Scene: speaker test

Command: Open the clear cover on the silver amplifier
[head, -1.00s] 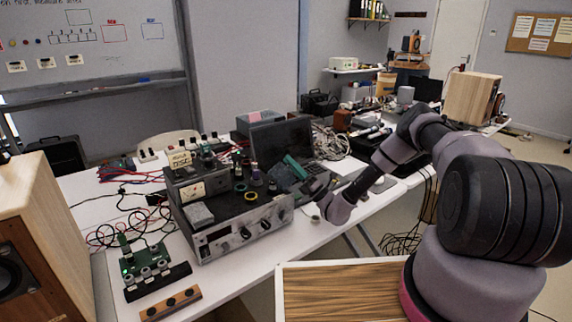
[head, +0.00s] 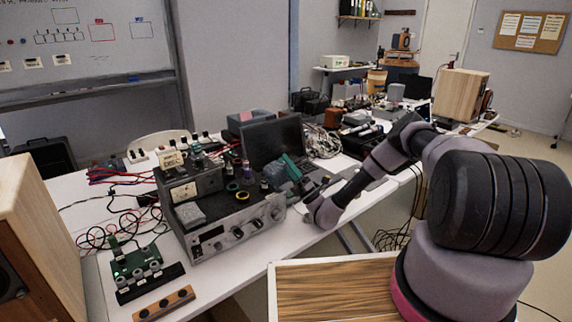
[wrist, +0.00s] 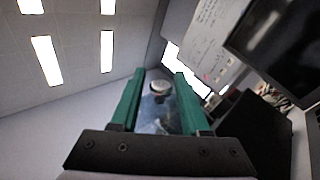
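The silver amplifier (head: 212,247) stands on the white bench in the head view, its knobbed front facing me.
A grey box with a meter (head: 185,190) stands on the amplifier's left rear. A dark laptop (head: 275,143) is behind my gripper. A green circuit board (head: 135,263) and wires are at left. A wooden speaker (head: 45,235) fills the left edge. Bare bench lies before the amplifier.

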